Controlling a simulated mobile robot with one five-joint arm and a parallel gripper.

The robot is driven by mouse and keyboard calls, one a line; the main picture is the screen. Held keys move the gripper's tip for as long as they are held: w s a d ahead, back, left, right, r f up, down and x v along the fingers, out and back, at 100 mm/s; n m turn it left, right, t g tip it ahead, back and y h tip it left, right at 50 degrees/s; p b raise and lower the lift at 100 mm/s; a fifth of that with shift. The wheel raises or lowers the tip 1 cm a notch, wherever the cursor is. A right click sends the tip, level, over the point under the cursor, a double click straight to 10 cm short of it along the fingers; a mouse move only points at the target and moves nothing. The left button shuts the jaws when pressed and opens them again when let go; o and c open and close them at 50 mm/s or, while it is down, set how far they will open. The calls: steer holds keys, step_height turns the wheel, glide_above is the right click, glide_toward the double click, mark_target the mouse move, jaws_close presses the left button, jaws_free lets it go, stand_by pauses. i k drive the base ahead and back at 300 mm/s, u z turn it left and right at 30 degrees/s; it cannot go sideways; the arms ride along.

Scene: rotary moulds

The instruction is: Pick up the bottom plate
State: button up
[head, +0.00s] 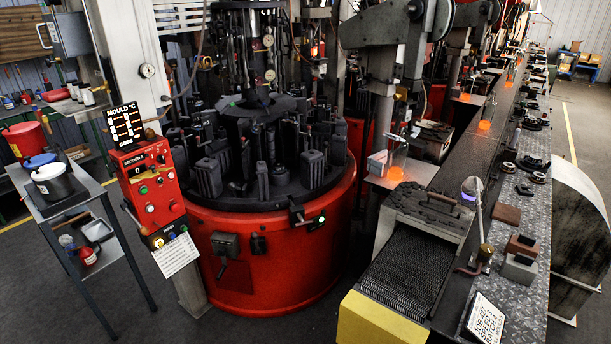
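No part is clearly recognisable as the bottom plate in the head view. Small dark mould parts, some ring-shaped (537,177), lie on the metal tread-plate ledge (540,213) at right. A flat brown plate (506,214) lies on the same ledge, nearer. Two small blocks, one brown (522,246) and one with a pale top (519,267), sit nearer still. I cannot tell which of these, if any, is the bottom plate. My gripper is not in view.
A red-based rotary mould machine (275,245) fills the centre, with a red control box (150,185) at its left. A mesh conveyor (412,270) with a yellow end is at front right. A side table (75,200) holds buckets. Grey floor is clear at lower left.

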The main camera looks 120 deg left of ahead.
mark_target(279, 167)
steer(key=u, duration=0.25)
steer(key=i, duration=0.1)
steer(key=u, duration=1.85)
steer(key=k, duration=0.15)
steer(key=u, duration=2.55)
steer(key=i, duration=1.65)
steer(key=u, duration=0.05)
